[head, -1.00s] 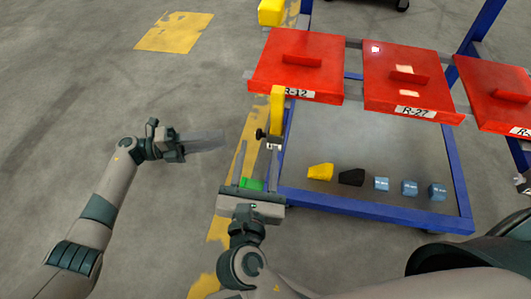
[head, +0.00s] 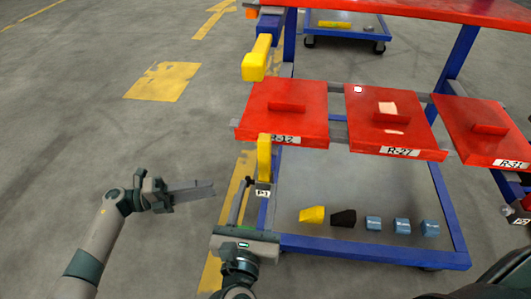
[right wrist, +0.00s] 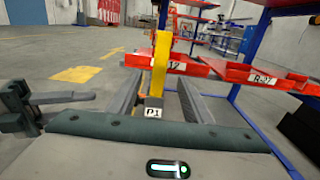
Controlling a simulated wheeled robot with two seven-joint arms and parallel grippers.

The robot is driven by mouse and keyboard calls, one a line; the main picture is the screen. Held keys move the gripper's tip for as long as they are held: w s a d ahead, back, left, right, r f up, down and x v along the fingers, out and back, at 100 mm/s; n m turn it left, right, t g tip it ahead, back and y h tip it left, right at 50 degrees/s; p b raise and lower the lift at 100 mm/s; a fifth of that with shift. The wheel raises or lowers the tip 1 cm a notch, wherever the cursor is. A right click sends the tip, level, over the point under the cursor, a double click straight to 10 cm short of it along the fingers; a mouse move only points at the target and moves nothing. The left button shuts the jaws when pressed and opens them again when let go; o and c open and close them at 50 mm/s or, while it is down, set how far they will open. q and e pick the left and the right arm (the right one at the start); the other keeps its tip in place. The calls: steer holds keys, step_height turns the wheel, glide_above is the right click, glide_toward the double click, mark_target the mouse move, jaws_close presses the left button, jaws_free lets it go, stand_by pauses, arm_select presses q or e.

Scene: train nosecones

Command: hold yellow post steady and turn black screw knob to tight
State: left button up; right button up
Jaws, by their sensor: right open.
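The yellow post (head: 264,158) stands upright at the left edge of the blue-framed rack, with a P1 label (head: 263,193) on its lower part. It also shows in the right wrist view (right wrist: 160,62). My right gripper (head: 253,186) is open in front of the post. In the right wrist view its fingers (right wrist: 157,90) lie on either side of the post's lower part and the label, with gaps. The black screw knob cannot be made out now. My left gripper (head: 205,188) is left of the post, apart from it, fingers pointing right; its opening is unclear.
Red panels (head: 288,109) with handles hang over the post's right side. A lower shelf (head: 360,195) holds a yellow block (head: 312,214), a black block (head: 344,218) and several blue blocks. Another yellow part (head: 257,58) juts out above. The floor at left is clear.

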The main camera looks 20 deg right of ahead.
mark_target(267, 148)
steer(key=x, duration=1.5)
steer(key=shift+f, duration=0.1)
steer(key=c, duration=1)
arm_select(q)
steer(key=o, duration=0.3)
arm_select(e)
jaws_close()
arm_select(q)
steer(key=w+r+n+g+y, duration=0.3)
steer(key=w+r+n+y, duration=0.1)
steer(key=n, duration=1.1)
steer(key=shift+w+d+r+g+y, duration=0.3)
steer(key=shift+r+y, duration=0.6)
steer(key=shift+y, duration=0.3)
